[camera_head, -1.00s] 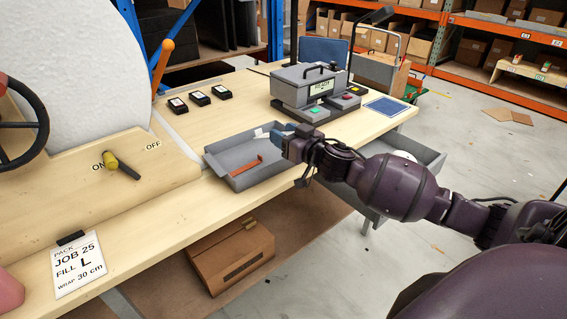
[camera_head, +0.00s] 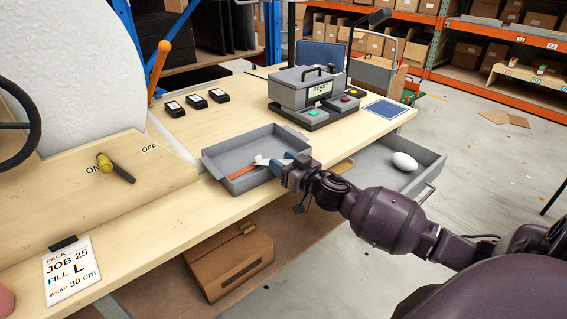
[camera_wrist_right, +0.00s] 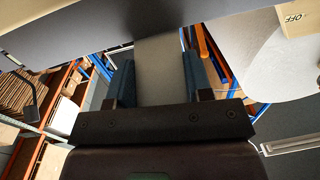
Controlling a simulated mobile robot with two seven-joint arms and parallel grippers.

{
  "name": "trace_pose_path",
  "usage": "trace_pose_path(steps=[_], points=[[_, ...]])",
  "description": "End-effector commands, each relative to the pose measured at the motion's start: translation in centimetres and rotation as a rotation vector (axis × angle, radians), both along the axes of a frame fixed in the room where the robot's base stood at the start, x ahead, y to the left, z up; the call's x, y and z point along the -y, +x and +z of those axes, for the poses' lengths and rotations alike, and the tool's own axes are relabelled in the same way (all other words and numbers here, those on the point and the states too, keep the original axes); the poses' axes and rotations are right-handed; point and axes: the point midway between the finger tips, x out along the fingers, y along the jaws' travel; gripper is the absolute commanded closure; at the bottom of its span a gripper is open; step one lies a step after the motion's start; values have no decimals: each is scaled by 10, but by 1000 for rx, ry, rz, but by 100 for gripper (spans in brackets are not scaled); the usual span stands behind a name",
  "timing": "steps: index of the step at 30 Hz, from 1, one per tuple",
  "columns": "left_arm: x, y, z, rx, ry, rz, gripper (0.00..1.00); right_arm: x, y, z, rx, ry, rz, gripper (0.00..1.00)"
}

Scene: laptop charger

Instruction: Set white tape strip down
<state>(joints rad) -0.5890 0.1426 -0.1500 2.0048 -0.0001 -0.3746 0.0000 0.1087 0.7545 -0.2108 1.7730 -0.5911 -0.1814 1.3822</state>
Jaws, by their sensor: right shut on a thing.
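The white tape strip (camera_head: 262,160) shows as a small pale piece at the tips of my right gripper (camera_head: 280,164), over the grey tray (camera_head: 222,155) on the bench. In the right wrist view the pale strip (camera_wrist_right: 160,70) lies between the two blue fingers of my right gripper (camera_wrist_right: 155,82), which is shut on it. The strip's far end overlaps the orange-red tool (camera_head: 242,172) in the tray in the head view; I cannot tell whether they touch. My left gripper is not in view.
An open grey drawer (camera_head: 432,168) holding a white egg-shaped object (camera_head: 404,161) is right of the tray. A grey sealing machine (camera_head: 305,90) stands behind, with several black labelled blocks (camera_head: 197,101) to its left. Bench top between the blocks and tray is clear.

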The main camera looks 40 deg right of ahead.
Motion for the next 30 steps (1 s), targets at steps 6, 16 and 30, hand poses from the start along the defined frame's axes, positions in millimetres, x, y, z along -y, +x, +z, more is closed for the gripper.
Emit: trace_pose_path(steps=[6,16,30], points=[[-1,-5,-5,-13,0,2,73,0,0,-4,0,1,0,49],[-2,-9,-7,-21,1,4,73,0,0,-3,0,0,0,28],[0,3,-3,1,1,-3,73,3,-28,-4,-1,4,-1,28]])
